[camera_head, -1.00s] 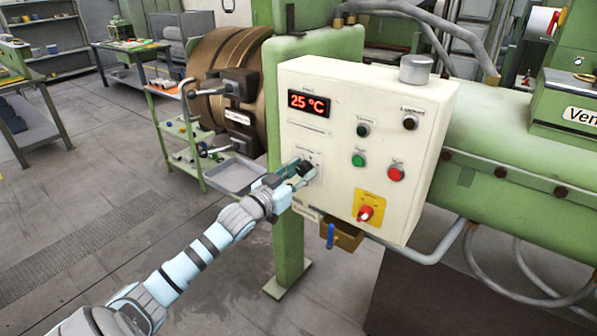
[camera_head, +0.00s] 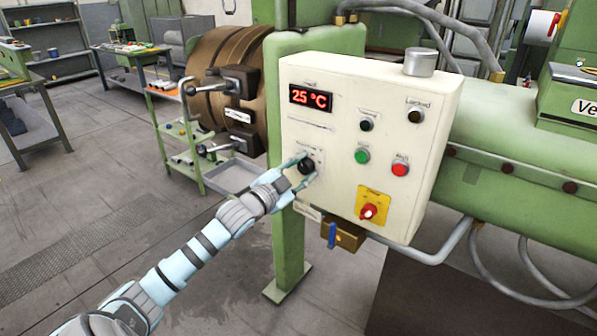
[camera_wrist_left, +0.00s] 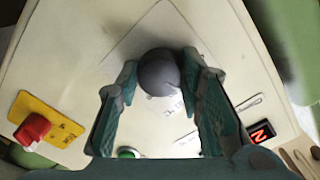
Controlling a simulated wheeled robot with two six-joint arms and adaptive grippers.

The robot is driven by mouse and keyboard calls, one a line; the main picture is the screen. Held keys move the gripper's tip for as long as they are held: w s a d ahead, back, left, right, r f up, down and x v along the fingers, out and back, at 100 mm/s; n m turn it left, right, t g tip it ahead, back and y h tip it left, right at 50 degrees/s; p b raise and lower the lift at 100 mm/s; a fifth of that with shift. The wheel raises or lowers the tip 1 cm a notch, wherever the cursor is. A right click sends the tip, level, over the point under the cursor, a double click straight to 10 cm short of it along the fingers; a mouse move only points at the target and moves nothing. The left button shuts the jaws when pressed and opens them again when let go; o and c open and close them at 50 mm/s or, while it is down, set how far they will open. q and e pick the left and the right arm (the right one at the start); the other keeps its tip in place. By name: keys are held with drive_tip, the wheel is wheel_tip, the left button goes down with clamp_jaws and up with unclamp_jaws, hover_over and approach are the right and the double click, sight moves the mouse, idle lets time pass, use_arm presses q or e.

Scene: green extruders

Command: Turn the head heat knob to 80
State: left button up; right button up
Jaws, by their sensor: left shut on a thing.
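The dark round head heat knob (camera_head: 306,167) is on the lower left of the cream control box (camera_head: 335,190). It shows large in the left wrist view (camera_wrist_left: 160,74). My left gripper (camera_head: 304,168) reaches it from the lower left, one teal finger on each side. In the wrist view the fingers (camera_wrist_left: 160,76) are closed around the knob's sides. The knob's pointer mark cannot be made out. The red display (camera_head: 311,97) above reads 25 °C. My right gripper is not in view.
Right of the knob are a green button (camera_head: 362,156), a red button (camera_head: 400,170) and a red switch on a yellow plate (camera_head: 373,206). A blue-handled valve (camera_head: 332,236) hangs below the box. Floor at left is clear.

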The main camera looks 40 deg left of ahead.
use_arm(q)
drive_tip(key=m, duration=0.3)
drive_tip(key=m+b, duration=0.1)
drive_tip(key=shift+a+f, duration=0.1)
drive_tip(key=shift+f, duration=0.2)
drive_tip(key=shift+r+m, duration=0.1)
drive_tip(key=shift+m, duration=1.5)
drive_tip(key=o, duration=1.2)
drive_tip(key=shift+c, duration=0.2)
drive_tip(key=shift+a+r, duration=0.1)
drive_tip(key=shift+a, duration=0.05)
